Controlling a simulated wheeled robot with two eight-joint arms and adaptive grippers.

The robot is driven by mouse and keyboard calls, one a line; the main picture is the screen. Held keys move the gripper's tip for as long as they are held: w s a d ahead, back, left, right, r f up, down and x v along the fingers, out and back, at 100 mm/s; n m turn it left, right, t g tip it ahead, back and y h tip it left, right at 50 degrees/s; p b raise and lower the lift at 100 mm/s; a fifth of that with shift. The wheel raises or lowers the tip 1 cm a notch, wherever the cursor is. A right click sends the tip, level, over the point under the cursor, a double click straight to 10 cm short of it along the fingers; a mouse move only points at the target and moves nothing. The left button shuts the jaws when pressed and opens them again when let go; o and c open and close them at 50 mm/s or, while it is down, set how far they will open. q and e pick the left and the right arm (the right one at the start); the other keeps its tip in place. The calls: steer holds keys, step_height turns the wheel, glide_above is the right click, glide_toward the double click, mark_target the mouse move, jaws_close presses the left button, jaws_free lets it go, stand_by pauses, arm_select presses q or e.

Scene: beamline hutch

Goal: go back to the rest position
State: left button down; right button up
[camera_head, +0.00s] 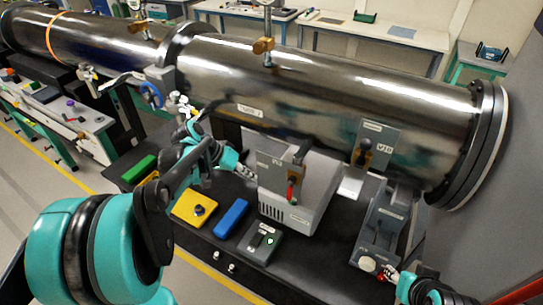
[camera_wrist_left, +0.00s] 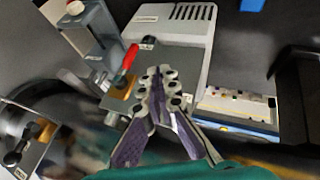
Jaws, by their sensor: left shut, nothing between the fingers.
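My left arm reaches in from the left in the head view. Its gripper (camera_head: 246,172) is above the black bench, just left of a grey box (camera_head: 305,192) with a red-handled lever (camera_head: 291,190). In the left wrist view my left gripper (camera_wrist_left: 165,78) is shut, with nothing between its fingertips. The grey box (camera_wrist_left: 185,55) and the red handle (camera_wrist_left: 126,62) lie beyond the fingertips there. My right gripper (camera_head: 386,273) shows small at the lower right of the head view, by a grey device (camera_head: 382,225); its fingers are too small to read.
A long steel beam pipe (camera_head: 330,95) runs behind the bench. On the black bench stand a yellow box (camera_head: 194,208), a blue block (camera_head: 231,218), a green block (camera_head: 139,169) and a small dark grey box (camera_head: 262,241). Side tables (camera_head: 380,35) stand at the back.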

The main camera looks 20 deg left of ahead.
arm_select(q)
steer(key=s+d+f+t+y+b, duration=0.1)
steer(key=s+d+f+y+b, duration=0.1)
steer(key=s+d, duration=0.3)
steer(key=s+d+f+t+y+b, duration=0.1)
steer(key=s+d+f+y+b, duration=0.2)
steer(key=s, duration=0.8)
steer(key=shift+d+n+t, duration=0.3)
steer(key=shift+d, duration=0.85)
